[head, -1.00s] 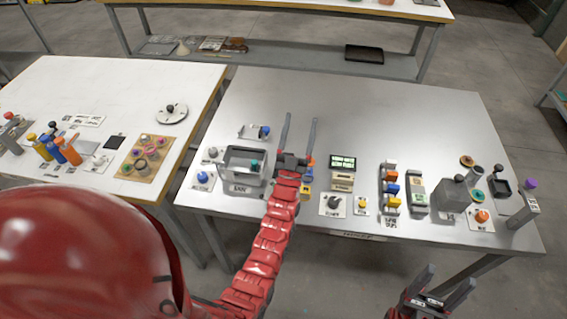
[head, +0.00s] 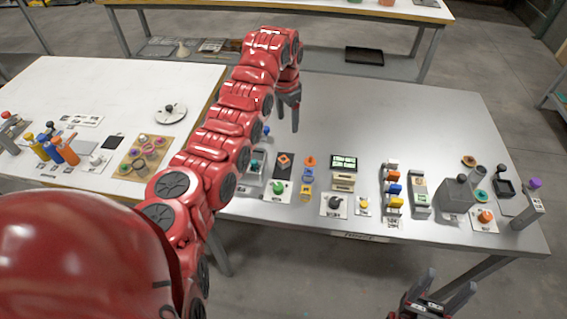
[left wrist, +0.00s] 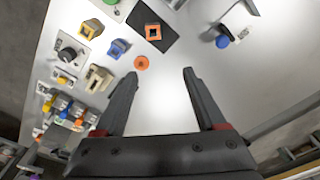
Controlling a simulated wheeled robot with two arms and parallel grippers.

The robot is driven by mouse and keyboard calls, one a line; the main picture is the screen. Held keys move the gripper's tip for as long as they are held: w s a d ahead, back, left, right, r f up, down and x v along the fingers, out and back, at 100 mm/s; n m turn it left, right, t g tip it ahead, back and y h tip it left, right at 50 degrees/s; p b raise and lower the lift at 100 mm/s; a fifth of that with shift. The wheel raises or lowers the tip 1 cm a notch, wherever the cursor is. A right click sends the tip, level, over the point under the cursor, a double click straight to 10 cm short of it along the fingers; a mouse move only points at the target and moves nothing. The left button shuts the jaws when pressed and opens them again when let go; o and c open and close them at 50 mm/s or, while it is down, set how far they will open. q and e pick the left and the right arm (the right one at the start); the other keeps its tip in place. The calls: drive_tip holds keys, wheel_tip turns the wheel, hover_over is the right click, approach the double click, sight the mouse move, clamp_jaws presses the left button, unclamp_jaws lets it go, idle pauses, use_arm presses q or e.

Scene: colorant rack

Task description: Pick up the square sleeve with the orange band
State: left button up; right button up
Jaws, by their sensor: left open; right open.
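The square sleeve with the orange band (head: 284,160) sits on a black mat (head: 280,187) on the metal table. My right gripper (head: 452,280) is open and empty in front of the table's front edge.
A round orange piece (head: 309,161), a blue piece (head: 307,177) and a yellow piece (head: 305,193) stand right of the sleeve. A grey box (head: 254,168) is left of it. A display (head: 343,162) stands further right. The table's back is clear.

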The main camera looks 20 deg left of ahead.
use_arm(q)
drive_tip(key=s, duration=0.2)
hover_over(284, 159)
drive_tip(key=shift+g, duration=0.4)
drive_tip(key=f, duration=0.6)
drive_tip(key=s+f, duration=0.1)
drive_tip(key=f, duration=0.3)
drive_tip(key=shift+f, duration=0.9)
drive_tip(key=shift+d+f+p, duration=0.15)
drive_tip(key=shift+f+p, duration=0.75)
drive_tip(key=shift+f, duration=1.4)
clamp_jaws()
